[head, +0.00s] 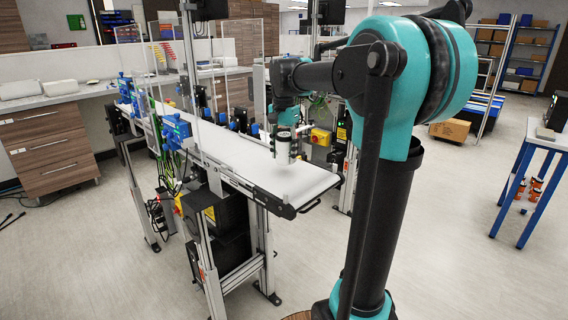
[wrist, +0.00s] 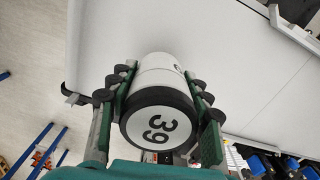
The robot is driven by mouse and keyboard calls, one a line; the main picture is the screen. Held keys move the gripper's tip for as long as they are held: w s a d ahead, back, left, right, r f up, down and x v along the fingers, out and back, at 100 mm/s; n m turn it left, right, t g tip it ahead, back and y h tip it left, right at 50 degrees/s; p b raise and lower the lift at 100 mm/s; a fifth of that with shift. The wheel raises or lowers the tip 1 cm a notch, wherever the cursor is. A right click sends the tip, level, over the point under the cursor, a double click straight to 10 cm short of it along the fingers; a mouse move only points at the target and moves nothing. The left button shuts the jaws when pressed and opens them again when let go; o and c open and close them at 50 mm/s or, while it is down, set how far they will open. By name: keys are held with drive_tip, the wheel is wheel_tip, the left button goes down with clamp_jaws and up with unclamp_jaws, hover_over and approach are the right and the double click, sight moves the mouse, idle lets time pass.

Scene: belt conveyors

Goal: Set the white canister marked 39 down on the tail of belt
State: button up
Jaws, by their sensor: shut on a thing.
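The white canister (wrist: 158,66) has a dark rim and a black 39 on its end face, which fills the middle of the wrist view. My gripper (wrist: 160,88) is shut on its sides, one finger on each side. In the head view my gripper (head: 284,136) points down with the white canister (head: 282,153) upright between its fingers. They are over the near end of the white belt (head: 312,181), its tail. I cannot tell whether the canister's base touches the belt. The belt surface also fills much of the wrist view (wrist: 105,35).
Clear panels (head: 240,55) and blue sensor units (head: 176,128) line the belt further back. A yellow-and-red switch box (head: 320,137) stands beside the belt's right edge. The belt's tail end around the canister is clear. A blue-legged table (head: 530,175) stands at the right.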

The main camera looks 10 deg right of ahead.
sight(284, 135)
drive_tip(key=shift+f, duration=1.85)
drive_tip(key=shift+f, duration=0.15)
drive_tip(key=o, duration=1.3)
wheel_tip(284, 135, up, 12)
drive_tip(key=shift+r, duration=0.2)
